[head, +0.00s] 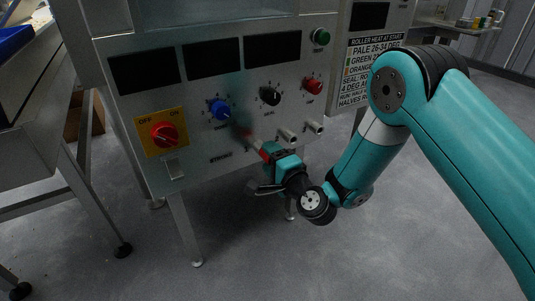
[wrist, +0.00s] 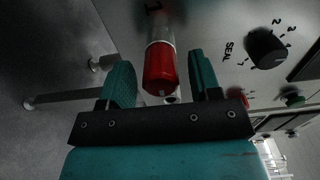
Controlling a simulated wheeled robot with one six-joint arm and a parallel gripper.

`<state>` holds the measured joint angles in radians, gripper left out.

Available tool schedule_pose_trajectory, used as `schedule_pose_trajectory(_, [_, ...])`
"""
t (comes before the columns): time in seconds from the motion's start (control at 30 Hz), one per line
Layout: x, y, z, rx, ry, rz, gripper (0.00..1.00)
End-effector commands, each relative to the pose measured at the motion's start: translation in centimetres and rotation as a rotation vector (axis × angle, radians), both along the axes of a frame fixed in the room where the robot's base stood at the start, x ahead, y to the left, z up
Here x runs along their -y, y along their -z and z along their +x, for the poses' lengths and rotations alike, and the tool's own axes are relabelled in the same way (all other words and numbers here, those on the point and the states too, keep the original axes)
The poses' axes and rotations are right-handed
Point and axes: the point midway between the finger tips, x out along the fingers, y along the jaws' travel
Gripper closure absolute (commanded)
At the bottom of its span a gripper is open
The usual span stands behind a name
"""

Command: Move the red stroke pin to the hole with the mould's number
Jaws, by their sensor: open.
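The red stroke pin (wrist: 159,68) stands out from the steel panel in the wrist view, between my gripper's two teal fingers. My gripper (wrist: 162,82) is open, with a gap visible on both sides of the pin. In the head view my gripper (head: 266,156) is at the panel's lower edge, and a small red part (head: 264,155) shows beside it. A mark like a "1" is on the panel above the pin in the wrist view. The stroke holes and the mould's number cannot be made out.
Two grey pegs (head: 288,136) stick out near my gripper. Floor below is clear.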

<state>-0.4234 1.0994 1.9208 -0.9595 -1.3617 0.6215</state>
Motion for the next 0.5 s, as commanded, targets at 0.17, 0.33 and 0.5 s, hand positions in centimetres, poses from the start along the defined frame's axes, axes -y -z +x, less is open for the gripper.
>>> schedule_pose_trajectory(0.17, [-0.01, -0.07, -0.02, -0.001, 0.000, 0.001, 0.43])
schedule_pose_trajectory(0.33, [-0.01, -0.07, -0.02, 0.000, 0.000, 0.000, 0.66])
schedule_pose_trajectory(0.5, [-0.02, -0.10, -0.01, 0.001, 0.000, 0.001, 0.92])
